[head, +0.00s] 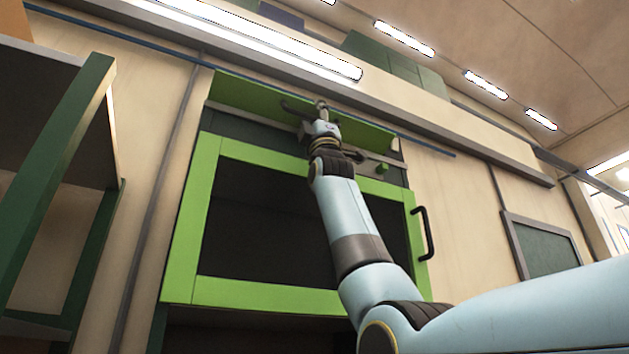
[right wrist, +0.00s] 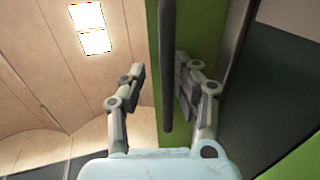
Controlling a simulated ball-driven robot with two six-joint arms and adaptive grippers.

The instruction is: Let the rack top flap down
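The rack's green top flap (head: 250,96) is raised, sticking out above the dark opening at the top of the rack. Its dark bar handle (head: 294,107) shows at the flap's middle. My right gripper (head: 321,106) is up at this handle. In the right wrist view, my right gripper (right wrist: 160,82) is open. The dark handle bar (right wrist: 167,50) passes between its two fingers, closer to the right finger, and the green flap (right wrist: 152,40) is behind it. Whether a finger touches the bar I cannot tell. My left gripper is not in view.
Below the flap is the rack's green-framed door (head: 190,235), shut, with a black handle (head: 424,233) on its right side. A green-legged shelf (head: 45,165) stands at the left. A framed board (head: 541,247) hangs on the wall at the right.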

